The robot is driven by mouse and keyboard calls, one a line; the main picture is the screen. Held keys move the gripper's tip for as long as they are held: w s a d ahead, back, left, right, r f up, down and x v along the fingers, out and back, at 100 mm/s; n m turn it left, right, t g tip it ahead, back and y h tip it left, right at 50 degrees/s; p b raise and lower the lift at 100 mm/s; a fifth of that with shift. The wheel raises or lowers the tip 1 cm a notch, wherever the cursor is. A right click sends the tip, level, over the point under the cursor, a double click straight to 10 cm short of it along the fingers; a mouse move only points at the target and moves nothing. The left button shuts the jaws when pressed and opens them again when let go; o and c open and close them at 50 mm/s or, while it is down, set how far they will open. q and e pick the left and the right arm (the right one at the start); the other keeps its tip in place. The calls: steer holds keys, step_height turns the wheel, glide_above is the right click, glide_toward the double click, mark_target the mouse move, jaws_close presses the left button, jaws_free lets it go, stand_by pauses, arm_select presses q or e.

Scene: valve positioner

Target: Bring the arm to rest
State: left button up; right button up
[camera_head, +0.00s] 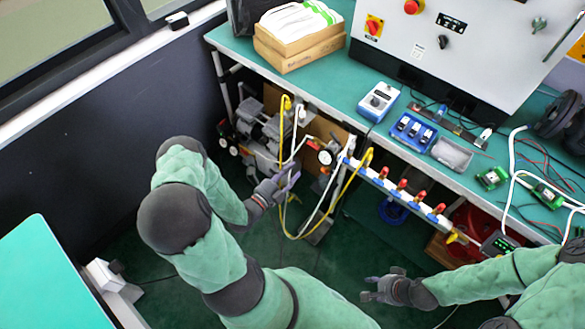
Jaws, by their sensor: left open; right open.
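My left arm, in green covering, comes in from the bottom and bends back up toward the middle of the head view. Its gripper (290,184) is open, in front of the valve positioner assembly (272,135) with its gauges and yellow and white hoses. The gripper looks close to the hoses; I cannot tell whether it touches them. I see nothing held in it. My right arm comes in from the right edge. Its gripper (370,288) is open and empty over the dark green floor, below the bench front and pointing left.
A manifold (395,190) with red-capped valves runs along the front edge of the teal bench (345,92). The bench carries a control box (460,45), cardboard boxes (298,50), a blue calibrator (379,101) and a blue tray (413,132). Another teal surface (45,280) is lower left.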

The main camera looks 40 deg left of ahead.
stand_by(0.5)
arm_select(q)
steer(key=w+d+f+n+g+h+p, duration=0.1)
steer(key=d+f+n+g+p, duration=0.1)
steer(key=d+f+n+g, duration=0.25)
steer(key=w+d+f+n+g+p, duration=0.1)
steer(key=w+d+f+n+g, duration=0.1)
steer(key=d+n+g, duration=0.35)
steer(key=s+d+n+g+h+p, duration=0.1)
steer(key=s+d+n+g+p, duration=0.2)
steer(key=s+d+n+g, duration=0.4)
steer(key=s+d+n, duration=0.4)
steer(key=s+d, duration=0.2)
steer(key=s, duration=0.2)
steer(key=shift+r, duration=0.35)
